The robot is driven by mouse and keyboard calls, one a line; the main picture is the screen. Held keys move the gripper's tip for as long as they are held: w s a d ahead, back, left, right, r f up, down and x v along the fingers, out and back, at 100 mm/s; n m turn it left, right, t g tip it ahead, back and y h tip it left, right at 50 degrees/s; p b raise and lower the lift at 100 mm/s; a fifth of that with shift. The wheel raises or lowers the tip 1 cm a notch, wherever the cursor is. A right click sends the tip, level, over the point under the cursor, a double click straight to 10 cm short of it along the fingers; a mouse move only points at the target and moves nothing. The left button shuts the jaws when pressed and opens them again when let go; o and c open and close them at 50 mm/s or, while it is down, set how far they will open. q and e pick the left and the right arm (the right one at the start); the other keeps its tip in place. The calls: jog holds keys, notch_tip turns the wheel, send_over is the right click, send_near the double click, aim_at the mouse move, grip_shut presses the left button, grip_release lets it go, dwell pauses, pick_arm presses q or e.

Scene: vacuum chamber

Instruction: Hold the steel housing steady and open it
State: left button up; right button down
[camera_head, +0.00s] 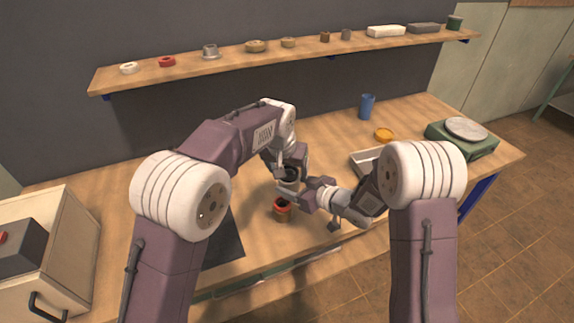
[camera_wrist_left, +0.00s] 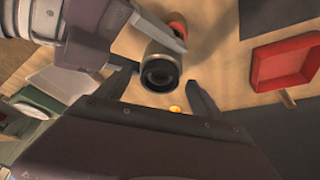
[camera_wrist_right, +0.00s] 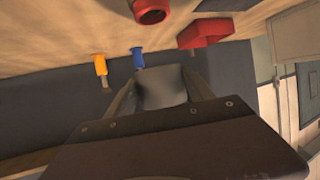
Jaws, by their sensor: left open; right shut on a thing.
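The steel housing (camera_wrist_left: 160,72) is a grey cylinder with a dark round end facing the left wrist camera. My right gripper (camera_head: 300,193) is shut on it from the side, and its grey body (camera_wrist_right: 162,88) fills the space between those fingers in the right wrist view. My left gripper (camera_head: 288,180) is above it and open, with one finger on each side of the round end in the left wrist view; I cannot tell whether they touch. In the head view the grippers mostly hide the housing. A red-rimmed pot (camera_head: 283,208) stands on the bench just below.
A red tray (camera_wrist_left: 285,62) shows in the left wrist view. A grey tray (camera_head: 366,162), yellow dish (camera_head: 384,134), blue cup (camera_head: 367,106) and green scale (camera_head: 462,140) stand to the right. A dark mat (camera_head: 222,243) lies at left. The wall shelf (camera_head: 225,62) holds several small parts.

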pick_arm(q)
jog(key=c, duration=1.7)
jog(key=shift+o, duration=0.2)
jog(key=shift+r, duration=0.15)
jog(key=shift+r, duration=1.05)
jog(key=shift+r, duration=2)
